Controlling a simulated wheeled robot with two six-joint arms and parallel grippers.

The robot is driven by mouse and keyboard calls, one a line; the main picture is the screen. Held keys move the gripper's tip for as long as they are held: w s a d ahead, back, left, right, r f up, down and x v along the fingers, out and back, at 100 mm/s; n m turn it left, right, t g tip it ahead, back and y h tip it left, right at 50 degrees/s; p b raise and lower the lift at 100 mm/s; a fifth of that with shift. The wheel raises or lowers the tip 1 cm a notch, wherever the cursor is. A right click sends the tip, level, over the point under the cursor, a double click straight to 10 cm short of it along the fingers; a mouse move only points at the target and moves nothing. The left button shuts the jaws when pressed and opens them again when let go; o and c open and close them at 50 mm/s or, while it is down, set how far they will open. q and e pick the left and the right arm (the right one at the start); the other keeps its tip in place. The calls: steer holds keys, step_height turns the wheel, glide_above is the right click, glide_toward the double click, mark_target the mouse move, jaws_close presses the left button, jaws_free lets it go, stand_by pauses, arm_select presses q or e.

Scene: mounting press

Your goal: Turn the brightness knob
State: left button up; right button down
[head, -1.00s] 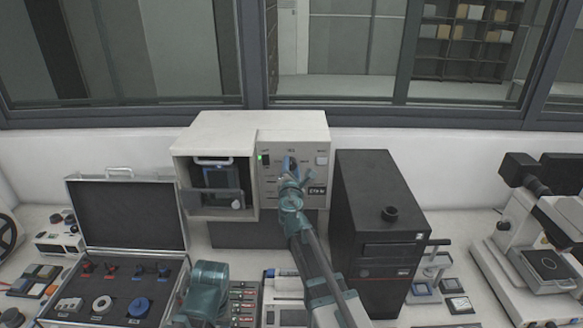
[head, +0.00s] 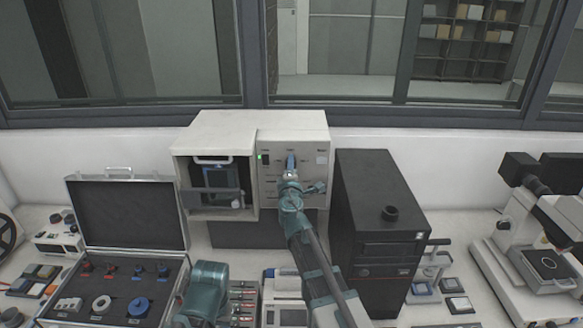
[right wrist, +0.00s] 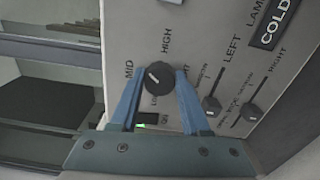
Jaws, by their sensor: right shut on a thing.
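The brightness knob (right wrist: 159,79) is a round black dial with a white pointer mark, on the light front panel of the grey-white box (head: 293,124). In the right wrist view, the words MID, HIGH and a partly hidden LOW stand around it, and the pointer lies on its upper-left side, toward MID. My right gripper (head: 291,162) is at the panel, its two blue fingers on either side of the knob and shut on it. In the head view the fingers hide the knob. My left gripper does not show.
Two sliders (right wrist: 212,105) and a black COLD label (right wrist: 275,22) sit beside the knob. The box's open bay (head: 217,182) is to the left. A black tower (head: 375,205) stands close on the right. An open case (head: 125,215) is at the left.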

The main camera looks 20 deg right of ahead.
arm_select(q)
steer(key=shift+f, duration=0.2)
arm_select(e)
steer(key=shift+s+f+m, duration=0.1)
steer(key=shift+f+m, duration=0.05)
steer(key=shift+m, duration=3.95)
steer(key=shift+c, duration=1.9)
jaws_free()
